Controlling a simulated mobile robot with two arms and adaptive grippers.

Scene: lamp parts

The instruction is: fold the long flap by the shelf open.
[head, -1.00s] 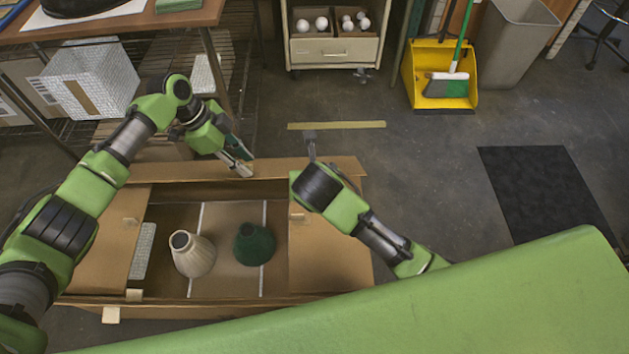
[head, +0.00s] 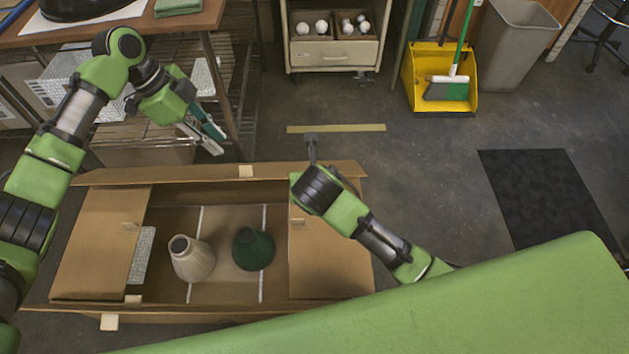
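The cardboard box (head: 229,285) stands on the floor. Its long flap by the shelf (head: 300,171) shows as a narrow strip along the far edge, with a pale tab on it, and does not cover the opening. Its exact angle is hard to tell. The left short flap (head: 98,245) and right short flap (head: 325,260) cover the box's ends. My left gripper (head: 220,146) is above and beyond the far flap, apart from it, with fingers parted and nothing between them. My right gripper (head: 311,150) is beyond the flap's right part, seen too narrowly to judge its fingers.
A cream lampshade (head: 192,260), a green lampshade (head: 254,249) and a white item (head: 142,256) are inside the box. A wire shelf (head: 232,75) stands behind at the left. A drawer cart (head: 335,54) stands farther back.

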